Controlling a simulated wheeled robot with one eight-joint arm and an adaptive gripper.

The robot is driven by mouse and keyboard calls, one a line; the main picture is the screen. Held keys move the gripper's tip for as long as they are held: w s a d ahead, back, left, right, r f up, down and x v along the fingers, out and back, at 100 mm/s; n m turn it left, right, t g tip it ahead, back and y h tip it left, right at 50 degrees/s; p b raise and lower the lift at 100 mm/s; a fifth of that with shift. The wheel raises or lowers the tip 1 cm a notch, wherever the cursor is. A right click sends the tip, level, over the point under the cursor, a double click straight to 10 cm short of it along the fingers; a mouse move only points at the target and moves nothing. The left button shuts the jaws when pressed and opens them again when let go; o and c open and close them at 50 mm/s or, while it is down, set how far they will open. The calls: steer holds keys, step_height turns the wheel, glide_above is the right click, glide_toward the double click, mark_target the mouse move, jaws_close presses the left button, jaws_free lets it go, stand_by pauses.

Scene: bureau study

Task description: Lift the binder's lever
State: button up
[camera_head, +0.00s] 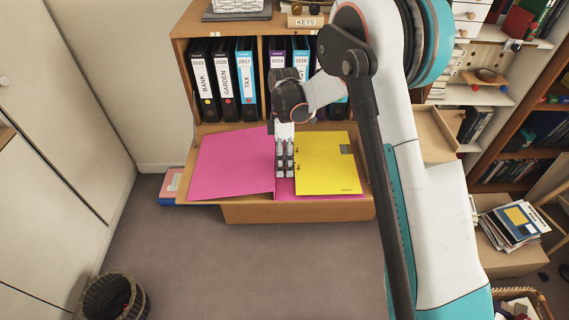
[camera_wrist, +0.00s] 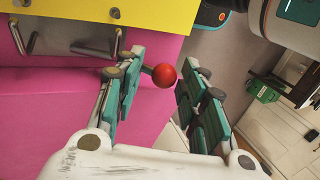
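The open pink binder (camera_head: 232,163) lies flat on the wooden desk flap, with a yellow sheet (camera_head: 325,163) on its right side. The binder's pink inside (camera_wrist: 60,115) and metal ring mechanism (camera_wrist: 95,48) show in the wrist view. The lever's red ball knob (camera_wrist: 164,74) sits between my fingertips in that view. My gripper (camera_wrist: 162,80) is open around the knob, with no clear grip on it. In the head view my gripper (camera_head: 285,158) points down over the binder's middle and hides the lever and most of the mechanism.
Several labelled black binders (camera_head: 223,78) stand in the shelf behind the flap. A wooden tray (camera_head: 436,135) is at the right. A wicker basket (camera_head: 112,297) stands on the floor at lower left. The carpet in front of the flap is clear.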

steer(key=shift+w, duration=0.15)
steer(key=v, duration=1.2)
steer(key=shift+c, duration=0.7)
steer(key=s+r+n+t, duration=0.1)
steer(key=s+n+t, duration=0.45)
steer(key=t, duration=0.25)
steer(key=shift+m+y, duration=0.5)
steer(key=shift+m, duration=0.05)
steer(key=b+x, duration=0.1)
steer(key=x, duration=0.3)
steer(key=b+x, duration=0.1)
steer(key=x, duration=0.3)
steer(key=b+x, duration=0.2)
steer(key=x, duration=0.3)
steer(key=shift+s+a, duration=0.25)
steer(key=shift+a, duration=0.15)
